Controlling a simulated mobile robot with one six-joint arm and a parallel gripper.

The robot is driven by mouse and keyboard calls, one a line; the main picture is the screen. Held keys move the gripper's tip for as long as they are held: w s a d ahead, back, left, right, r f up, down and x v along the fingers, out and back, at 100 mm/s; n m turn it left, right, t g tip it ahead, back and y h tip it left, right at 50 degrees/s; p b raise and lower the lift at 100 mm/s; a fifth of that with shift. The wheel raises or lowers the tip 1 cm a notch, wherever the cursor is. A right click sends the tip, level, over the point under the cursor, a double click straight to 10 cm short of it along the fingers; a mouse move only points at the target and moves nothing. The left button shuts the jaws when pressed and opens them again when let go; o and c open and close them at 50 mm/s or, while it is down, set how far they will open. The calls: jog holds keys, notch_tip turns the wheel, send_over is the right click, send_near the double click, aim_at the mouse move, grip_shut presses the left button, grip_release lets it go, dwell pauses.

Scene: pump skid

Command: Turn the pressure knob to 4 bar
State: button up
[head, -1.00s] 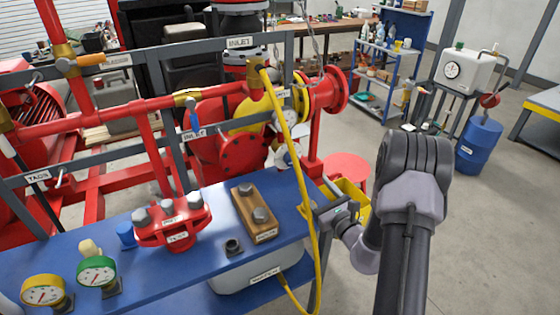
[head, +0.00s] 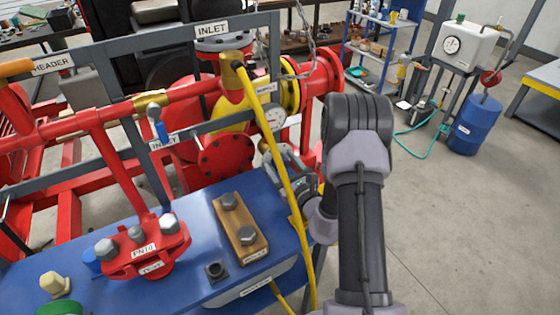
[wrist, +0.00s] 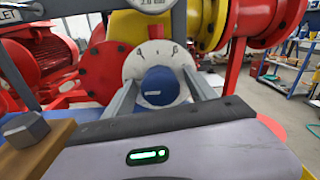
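In the wrist view, the blue pressure knob (wrist: 165,91) sits in front of a round white dial (wrist: 132,68) with dark marks along its upper part. The scale is too small to read, so I cannot tell the setting. My gripper (wrist: 160,78) points at the dial. Its two grey fingers are apart, one on each side of the knob in the picture; I cannot tell whether they touch it. In the head view, a small white round face (head: 275,117), likely this dial, is beyond my gripper (head: 277,150), which is partly hidden by the yellow hose.
A yellow hose (head: 271,140) hangs close beside my gripper. A red flange (head: 225,156) is left of the dial. The blue bench (head: 190,293) carries a red bolted fitting (head: 145,252) and a wooden block (head: 240,228) with bolts. Open floor (head: 445,230) lies to the right.

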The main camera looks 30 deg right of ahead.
jog(key=c, duration=1.3)
jog(key=m+p, duration=0.2)
jog(key=m, duration=0.1)
jog(key=shift+r, duration=0.15)
jog(key=m+p, duration=0.2)
jog(key=m, duration=0.1)
jog(key=shift+m+p, duration=0.3)
jog(key=shift+p, duration=0.1)
jog(key=m+p, duration=0.2)
jog(key=m, duration=0.2)
jog(key=shift+m+p, duration=0.3)
jog(key=shift+p, duration=0.1)
jog(key=shift+m, duration=0.3)
